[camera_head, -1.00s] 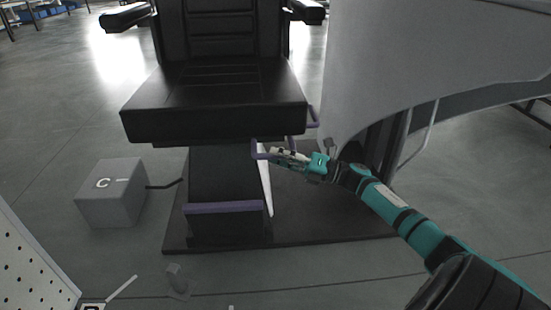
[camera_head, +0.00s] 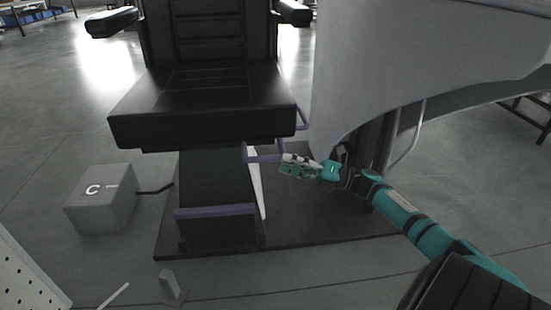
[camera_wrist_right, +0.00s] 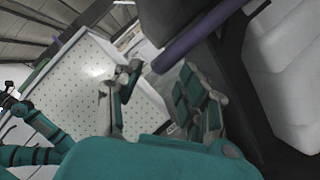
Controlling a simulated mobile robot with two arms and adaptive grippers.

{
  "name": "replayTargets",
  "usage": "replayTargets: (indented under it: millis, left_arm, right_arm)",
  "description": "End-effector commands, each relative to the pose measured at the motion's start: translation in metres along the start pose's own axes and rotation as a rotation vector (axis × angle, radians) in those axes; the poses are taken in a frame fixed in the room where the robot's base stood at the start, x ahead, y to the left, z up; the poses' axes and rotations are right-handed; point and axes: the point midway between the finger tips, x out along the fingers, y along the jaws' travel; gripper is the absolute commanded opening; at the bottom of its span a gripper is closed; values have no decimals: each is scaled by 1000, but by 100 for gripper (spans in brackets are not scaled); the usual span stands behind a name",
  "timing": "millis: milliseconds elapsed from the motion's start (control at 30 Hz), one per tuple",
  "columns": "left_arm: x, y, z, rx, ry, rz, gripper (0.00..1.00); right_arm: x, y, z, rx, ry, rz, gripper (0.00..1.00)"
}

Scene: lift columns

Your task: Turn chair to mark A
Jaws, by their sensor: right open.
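The black chair (camera_head: 200,105) stands ahead on a dark base plate (camera_head: 330,215), its seat front facing me. Purple handle bars (camera_head: 262,158) stick out below the seat's right side. Another purple bar (camera_head: 215,211) crosses the pedestal. My right gripper (camera_head: 284,165) is open at the right end of the lower handle. In the right wrist view, its fingers (camera_wrist_right: 158,92) are spread with a purple bar (camera_wrist_right: 195,37) close beyond the tips; I cannot tell if they touch. A mark A is not visible. My left gripper does not show clearly in either view.
A grey box (camera_head: 100,200) marked C sits on the floor at left, a dark rod beside it. A large curved grey panel (camera_head: 420,70) stands close on the right. A perforated white panel (camera_head: 25,275) is at lower left. Open floor lies behind the chair.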

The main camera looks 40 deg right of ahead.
Motion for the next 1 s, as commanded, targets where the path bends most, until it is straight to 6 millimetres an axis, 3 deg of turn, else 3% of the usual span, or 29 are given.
replayTargets:
  millis: [100,333,1000]
  left_arm:
    - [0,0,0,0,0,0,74]
    - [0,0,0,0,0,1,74]
    - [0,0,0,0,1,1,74]
  right_arm:
    - [-28,-2,0,2,-2,-5,40]
    - [-60,-1,0,1,-2,-3,40]
    - [-68,0,1,0,-2,-1,40]
